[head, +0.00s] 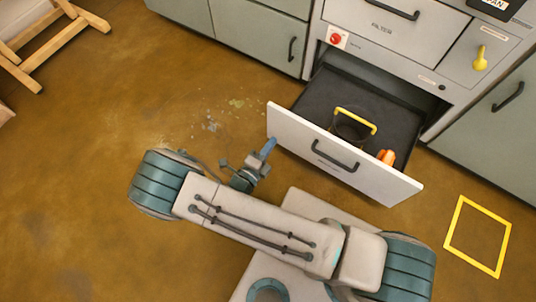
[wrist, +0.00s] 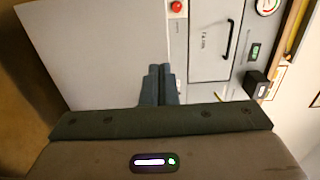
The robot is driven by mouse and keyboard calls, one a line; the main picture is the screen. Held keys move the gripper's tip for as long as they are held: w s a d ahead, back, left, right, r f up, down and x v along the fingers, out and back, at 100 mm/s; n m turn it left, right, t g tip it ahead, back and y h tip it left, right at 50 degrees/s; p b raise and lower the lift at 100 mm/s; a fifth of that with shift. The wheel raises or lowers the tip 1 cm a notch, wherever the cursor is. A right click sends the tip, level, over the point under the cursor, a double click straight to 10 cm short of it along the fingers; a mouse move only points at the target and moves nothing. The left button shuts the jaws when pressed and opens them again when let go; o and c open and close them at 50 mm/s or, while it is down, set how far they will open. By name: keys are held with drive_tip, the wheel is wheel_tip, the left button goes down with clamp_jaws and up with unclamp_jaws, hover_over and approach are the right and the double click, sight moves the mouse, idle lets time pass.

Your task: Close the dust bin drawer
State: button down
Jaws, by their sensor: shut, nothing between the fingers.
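The dust bin drawer (head: 290,132) is pulled well out of the cabinet in the head view. Its white front has a dark bar handle (head: 335,158). In the wrist view, my blue-grey fingers (wrist: 158,84) are together before a broad pale panel (wrist: 95,50), which seems to be the drawer front. No handle shows on it there.
Above the drawer are a red button (head: 336,39), the FILTER drawer (head: 380,28) and a yellow lever (head: 480,58). Green cabinets (head: 250,38) stand on both sides. A yellow square (head: 478,237) marks the floor at right. A wooden stand (head: 50,38) is at far left.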

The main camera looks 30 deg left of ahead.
sight(289, 119)
drive_tip(key=w, duration=0.2)
drive_tip(key=w+b, duration=0.1)
drive_tip(key=w, duration=0.1)
drive_tip(key=w+b, duration=0.1)
drive_tip(key=w, duration=0.1)
drive_tip(key=shift+w+d+f, duration=0.1)
drive_tip(key=shift+w+d, duration=0.2)
drive_tip(key=shift+w+b, duration=0.35)
drive_tip(key=shift+w, duration=0.45)
